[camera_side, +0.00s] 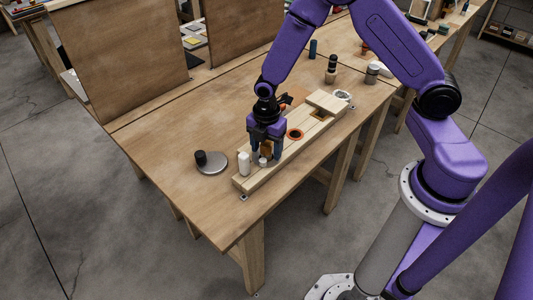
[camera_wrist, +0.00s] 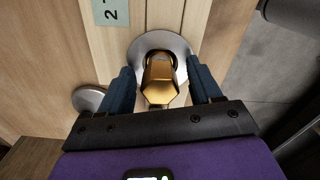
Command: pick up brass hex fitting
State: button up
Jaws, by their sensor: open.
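The brass hex fitting (camera_wrist: 161,80) shows in the wrist view, gold-coloured, standing in a round silver ring (camera_wrist: 176,42) on the wooden fixture. My gripper (camera_wrist: 158,88) is open, with one dark blue finger on each side of the fitting and a visible space on both sides. In the side view my gripper (camera_side: 265,152) is low over the near half of the fixture (camera_side: 290,150). The fitting (camera_side: 266,147) shows there only as a small brownish patch between the fingers, mostly hidden.
A white cylinder (camera_side: 244,164) and a smaller white piece (camera_side: 263,162) stand close to my gripper. A round metal plate with a black knob (camera_side: 211,162) lies to the left. An orange-rimmed hole (camera_side: 295,134) is farther along the fixture. The table's left side (camera_side: 160,140) is clear.

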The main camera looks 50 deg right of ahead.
grip_shut()
jog(key=shift+r, duration=0.15)
jog(key=shift+r, duration=0.5)
jog(key=s+d+r, duration=0.2)
jog(key=s+r, duration=0.9)
jog(key=s, duration=0.2)
jog(key=shift+s+d+r, duration=0.25)
jog(key=shift+s+r, duration=0.15)
